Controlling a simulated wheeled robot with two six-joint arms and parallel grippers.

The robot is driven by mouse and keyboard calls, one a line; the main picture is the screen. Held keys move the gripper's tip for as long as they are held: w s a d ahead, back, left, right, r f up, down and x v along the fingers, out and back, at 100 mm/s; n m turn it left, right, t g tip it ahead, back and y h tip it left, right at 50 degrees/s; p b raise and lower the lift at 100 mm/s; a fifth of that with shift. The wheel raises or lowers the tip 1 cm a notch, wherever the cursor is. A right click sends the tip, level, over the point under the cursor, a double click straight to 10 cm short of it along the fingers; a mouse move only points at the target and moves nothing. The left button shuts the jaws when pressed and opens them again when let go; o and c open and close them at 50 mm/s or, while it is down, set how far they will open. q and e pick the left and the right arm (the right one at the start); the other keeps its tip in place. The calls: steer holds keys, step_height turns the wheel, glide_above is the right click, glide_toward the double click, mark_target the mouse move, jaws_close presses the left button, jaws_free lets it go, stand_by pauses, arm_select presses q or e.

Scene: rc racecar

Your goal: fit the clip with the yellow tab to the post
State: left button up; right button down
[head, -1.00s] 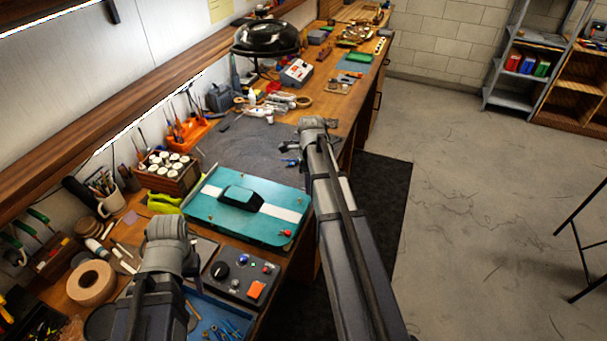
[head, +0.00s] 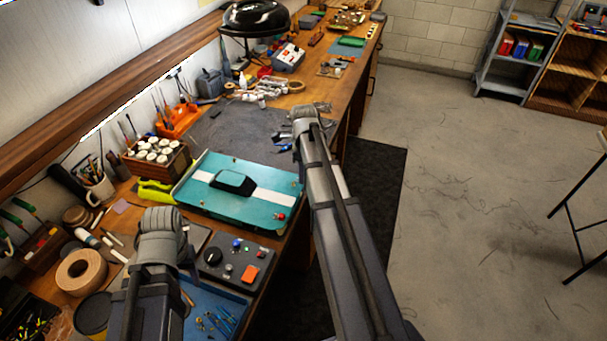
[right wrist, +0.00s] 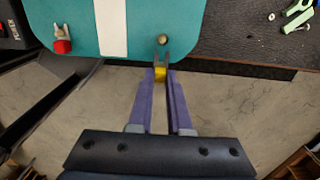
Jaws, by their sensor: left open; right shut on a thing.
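The clip with the yellow tab (right wrist: 160,73) is between the fingertips of my right gripper (right wrist: 160,80), which is shut on the tab. The clip's grey forked end points at the round brass post (right wrist: 162,40) near the edge of the teal car body (right wrist: 185,25). The prongs overlap the body's edge and look just short of the post; their height above it is unclear. In the head view the right fingers are hidden by my arm. The teal body also shows there (head: 215,205). My left gripper (head: 187,262) is over the bench's near part, its fingers mostly hidden.
A clip with a red tab (right wrist: 62,45) sits at another corner of the body. A black control box (head: 235,262) and a blue tray (head: 205,300) lie nearer. A dark mat (head: 235,130) with tools lies beyond the body. Open floor is to the right.

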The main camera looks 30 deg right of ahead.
mark_target(298, 186)
arm_select(q)
steer(key=shift+f+b, duration=1.1)
steer(key=shift+f, duration=0.3)
arm_select(e)
steer(key=shift+f, duration=1.35)
steer(key=shift+w+a, duration=0.6)
steer(key=shift+w, duration=0.15)
steer(key=c, duration=0.8)
jaws_free()
steer(key=shift+o, duration=0.2)
arm_select(q)
steer(key=shift+r, duration=0.1)
arm_select(e)
steer(key=shift+r, duration=0.1)
arm_select(q)
step_height(298, 186, up, 8)
steer(key=p, duration=0.7)
steer(key=shift+f+p, duration=0.2)
steer(key=shift+p, duration=0.2)
arm_select(e)
step_height(298, 186, up, 8)
steer(key=shift+f, duration=0.2)
